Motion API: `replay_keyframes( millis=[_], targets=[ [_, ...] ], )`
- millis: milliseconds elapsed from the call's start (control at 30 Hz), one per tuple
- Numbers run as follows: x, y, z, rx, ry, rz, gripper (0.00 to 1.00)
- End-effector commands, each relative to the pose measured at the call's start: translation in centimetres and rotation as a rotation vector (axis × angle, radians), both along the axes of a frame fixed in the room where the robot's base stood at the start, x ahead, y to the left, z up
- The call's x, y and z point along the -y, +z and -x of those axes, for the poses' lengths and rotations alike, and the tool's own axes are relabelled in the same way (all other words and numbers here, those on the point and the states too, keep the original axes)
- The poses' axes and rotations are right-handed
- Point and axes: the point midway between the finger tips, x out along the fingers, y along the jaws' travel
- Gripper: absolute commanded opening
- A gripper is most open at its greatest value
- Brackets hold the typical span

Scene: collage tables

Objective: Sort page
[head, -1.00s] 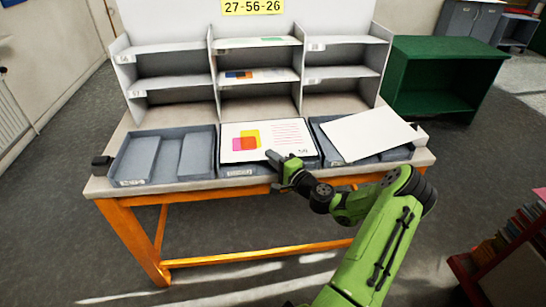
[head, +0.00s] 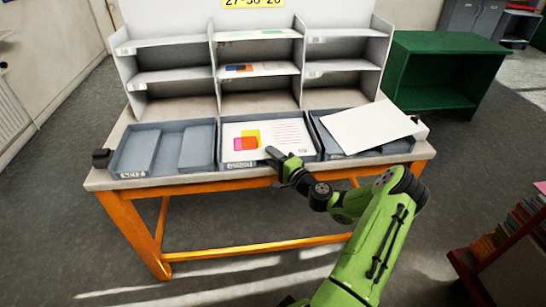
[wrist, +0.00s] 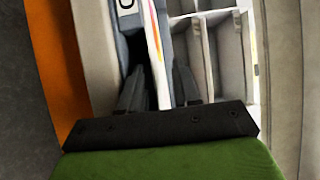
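A white page (head: 285,136) with pink, orange and yellow squares and red lines lies in the middle grey tray (head: 240,167), its face up. My gripper (head: 276,155) is at the page's front edge. In the wrist view the page's edge (wrist: 156,60) runs between my two fingers (wrist: 158,88), which stand apart with a gap visible. A blank white page (head: 370,130) lies tilted across the right tray (head: 322,142), overhanging its rim. The left tray (head: 137,172) holds no page. The grey shelf rack (head: 214,60) has pages in its middle column, one orange and blue (head: 240,69), one with green (head: 268,34).
The trays and rack stand on a table with orange legs (head: 130,235). A green cabinet (head: 445,55) stands to the right behind. A book rack (head: 500,250) is at the lower right. The other rack compartments look empty.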

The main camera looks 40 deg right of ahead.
Motion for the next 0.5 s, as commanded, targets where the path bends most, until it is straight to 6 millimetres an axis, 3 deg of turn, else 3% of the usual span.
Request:
replay_keyframes(
  millis=[133,233,500],
  targets=[
    [0.0,-0.3,0.4,-0.008,0.0,-0.003,0.36],
    [0.0,-0.3,2.0,-0.011,-0.001,-0.006,0.36],
    [-0.3,-0.1,9.6,-0.007,-0.005,-0.007,0.36]
  ],
)
